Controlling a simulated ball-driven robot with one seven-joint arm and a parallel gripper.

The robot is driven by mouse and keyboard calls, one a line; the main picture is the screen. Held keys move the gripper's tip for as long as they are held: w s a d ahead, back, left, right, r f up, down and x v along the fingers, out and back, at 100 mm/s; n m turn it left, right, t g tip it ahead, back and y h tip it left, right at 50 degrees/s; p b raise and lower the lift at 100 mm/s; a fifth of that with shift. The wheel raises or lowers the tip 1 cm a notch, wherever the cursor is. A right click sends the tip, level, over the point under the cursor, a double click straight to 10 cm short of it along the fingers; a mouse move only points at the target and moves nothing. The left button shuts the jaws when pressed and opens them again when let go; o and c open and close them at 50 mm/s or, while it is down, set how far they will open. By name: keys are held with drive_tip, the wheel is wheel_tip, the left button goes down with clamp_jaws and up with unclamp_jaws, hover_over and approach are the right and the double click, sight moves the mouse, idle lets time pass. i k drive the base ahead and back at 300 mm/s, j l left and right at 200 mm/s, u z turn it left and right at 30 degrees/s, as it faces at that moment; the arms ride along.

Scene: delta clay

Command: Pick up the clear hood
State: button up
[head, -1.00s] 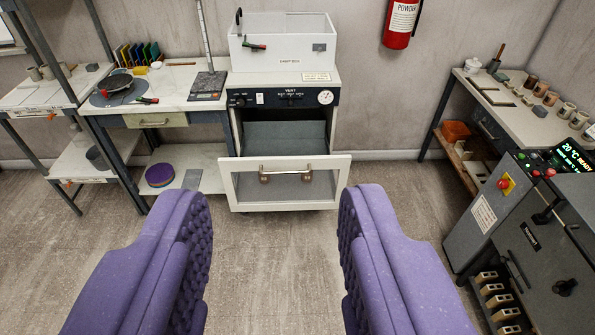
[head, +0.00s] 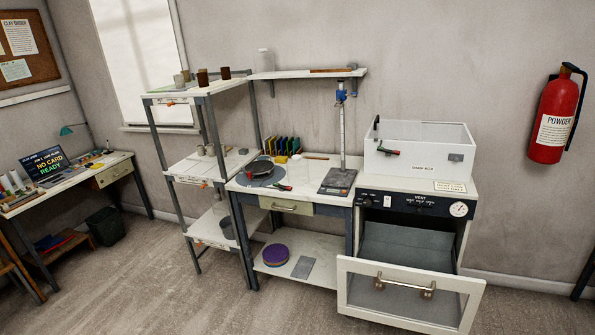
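A pale, translucent upright shape (head: 265,61) stands at the left end of the wall shelf (head: 290,74). It could be the clear hood, but it is small here and I cannot be sure. Nothing else in view is plainly a clear hood. My gripper is not in view.
A white box (head: 420,165) sits on a cabinet whose glazed front (head: 410,290) hangs open over the floor. A bench (head: 300,180) with a scale (head: 338,181), a rack (head: 205,165) and a laptop desk (head: 70,180) line the wall. The front floor is clear.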

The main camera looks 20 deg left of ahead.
sight(298, 169)
drive_tip(key=z, duration=0.45)
drive_tip(key=i+j+u, duration=0.1)
drive_tip(key=i+u, duration=0.65)
drive_tip(key=i+l+u, duration=0.15)
drive_tip(key=i+u, duration=0.2)
drive_tip(key=i+j+u, duration=0.15)
drive_tip(key=i+u, duration=0.55)
drive_tip(key=i, duration=0.2)
drive_tip(key=i+u, duration=0.35)
drive_tip(key=i+z, duration=0.2)
drive_tip(key=i, duration=0.45)
drive_tip(key=i+j+z, duration=0.2)
drive_tip(key=i, duration=0.5)
drive_tip(key=i+l+z, duration=0.15)
drive_tip(key=i+z, duration=0.25)
drive_tip(key=i, duration=0.25)
drive_tip(key=i+z, duration=0.45)
drive_tip(key=i, duration=0.2)
